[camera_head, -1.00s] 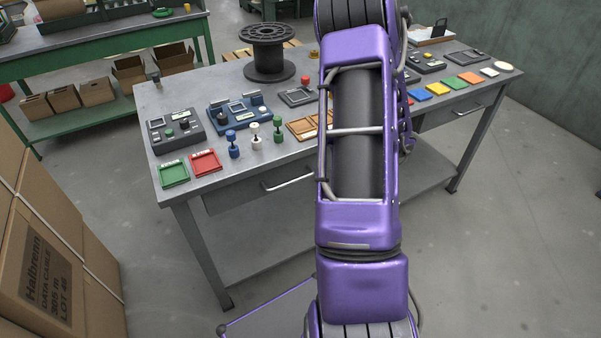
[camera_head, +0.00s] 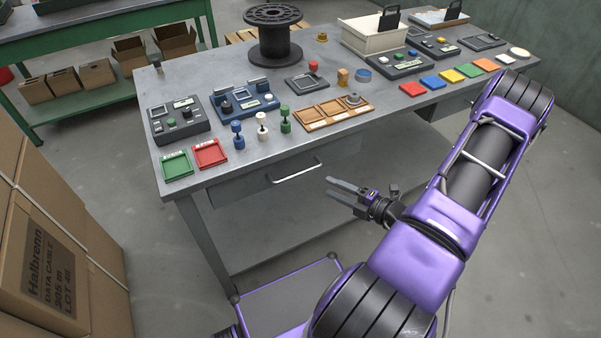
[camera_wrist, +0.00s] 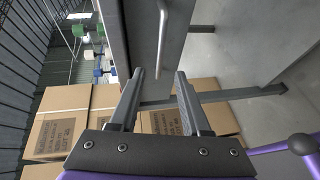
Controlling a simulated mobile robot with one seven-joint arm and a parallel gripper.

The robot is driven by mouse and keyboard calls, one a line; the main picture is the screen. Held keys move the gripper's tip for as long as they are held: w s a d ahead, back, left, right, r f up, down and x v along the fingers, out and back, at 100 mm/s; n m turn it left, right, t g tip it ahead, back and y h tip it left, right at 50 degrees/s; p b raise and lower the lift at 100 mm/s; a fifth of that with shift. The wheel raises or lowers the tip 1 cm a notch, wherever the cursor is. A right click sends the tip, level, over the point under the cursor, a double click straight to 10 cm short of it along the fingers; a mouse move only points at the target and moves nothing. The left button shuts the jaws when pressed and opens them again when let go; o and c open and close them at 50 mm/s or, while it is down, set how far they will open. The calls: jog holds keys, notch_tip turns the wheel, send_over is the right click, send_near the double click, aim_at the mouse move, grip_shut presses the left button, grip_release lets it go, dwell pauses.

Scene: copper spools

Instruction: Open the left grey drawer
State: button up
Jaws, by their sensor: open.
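The left grey drawer (camera_head: 262,184) is under the left part of the grey table top and looks shut. Its light bar handle (camera_head: 296,171) runs across the front. My gripper (camera_head: 338,188) is in front of the table, a little right of and below the handle, open, with nothing between its fingers. In the wrist view my two fingers (camera_wrist: 163,100) are spread apart. The handle (camera_wrist: 161,45) shows beyond them as an upright bar on the drawer front (camera_wrist: 136,40), apart from the fingertips.
The table top (camera_head: 240,168) carries control boxes, red and green trays (camera_head: 177,166), coloured pegs, a wooden tray (camera_head: 335,112) and a black spool (camera_head: 273,40). Cardboard boxes (camera_head: 50,250) stand at the left. A second drawer (camera_head: 435,108) is at the right.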

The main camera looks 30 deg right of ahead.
aim_at(300, 172)
jog(key=x, duration=1.2)
jog(key=shift+w+a+f, duration=0.15)
jog(key=shift+w+a, duration=0.05)
jog(key=shift+w, duration=0.15)
grip_shut()
dwell(0.7)
